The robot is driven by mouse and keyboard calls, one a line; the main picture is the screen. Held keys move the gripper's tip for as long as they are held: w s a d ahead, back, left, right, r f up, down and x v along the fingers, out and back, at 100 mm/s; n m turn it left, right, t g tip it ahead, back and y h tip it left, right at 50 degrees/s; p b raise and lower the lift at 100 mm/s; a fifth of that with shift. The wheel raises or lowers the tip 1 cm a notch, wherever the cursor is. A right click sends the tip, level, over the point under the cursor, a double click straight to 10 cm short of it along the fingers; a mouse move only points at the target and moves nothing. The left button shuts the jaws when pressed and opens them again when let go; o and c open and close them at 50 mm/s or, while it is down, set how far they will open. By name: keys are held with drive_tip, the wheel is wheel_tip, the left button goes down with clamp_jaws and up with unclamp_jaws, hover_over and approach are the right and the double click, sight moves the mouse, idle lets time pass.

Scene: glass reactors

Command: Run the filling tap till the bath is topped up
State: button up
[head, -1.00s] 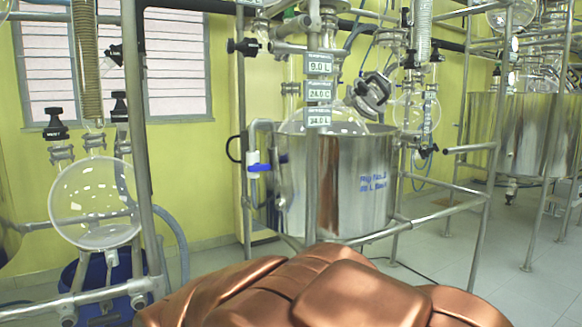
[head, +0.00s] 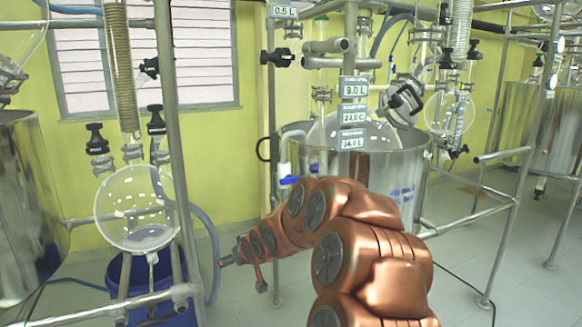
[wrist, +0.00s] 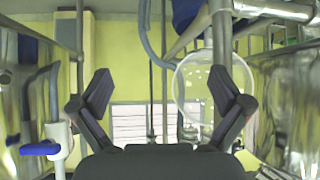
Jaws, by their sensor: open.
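The steel bath (head: 410,165) stands in the middle of the head view, with a glass reactor vessel (head: 328,132) in it. The filling tap, white with a blue handle (head: 288,181), is at the bath's left side, partly behind my arm. In the wrist view its blue handle (wrist: 40,149) is at the lower left, outside my fingers. My gripper (head: 240,274) is left of and below the tap in the head view. In the wrist view my gripper (wrist: 162,85) is open, with nothing between its fingers. Hanging displays (head: 354,115) read 9.0 L, 24.0 C and 34.0 L.
A round glass flask (head: 135,208) hangs in a steel frame (head: 172,115) at the left, above a blue container (head: 118,270). The flask also shows right of centre in the wrist view (wrist: 190,88). Frame rails (head: 470,222) stand right of the bath. Some floor is clear.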

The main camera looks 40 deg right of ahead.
drive_tip(key=w+d+r+m+t+h+p, duration=0.1)
drive_tip(key=w+d+r+t+p, duration=0.1)
drive_tip(key=d+r, duration=0.3)
drive_tip(key=w+d+r+t+h+p, duration=0.1)
drive_tip(key=w+d+r+t+p, duration=0.15)
drive_tip(key=d, duration=0.55)
drive_tip(key=t+h+p, duration=0.2)
drive_tip(key=t+p, duration=0.1)
drive_tip(key=p, duration=0.2)
approach(293, 182)
drive_tip(key=w, duration=0.3)
drive_tip(key=shift+m, duration=0.4)
drive_tip(key=shift+d+p+x, duration=0.15)
drive_tip(key=shift+p+x, duration=0.45)
drive_tip(key=shift+x, duration=1.5)
drive_tip(key=shift+d+p+x, duration=0.2)
drive_tip(key=shift+p+x, duration=0.4)
drive_tip(key=shift+x, duration=1.55)
drive_tip(key=shift+s, duration=0.15)
drive_tip(key=c, duration=0.9)
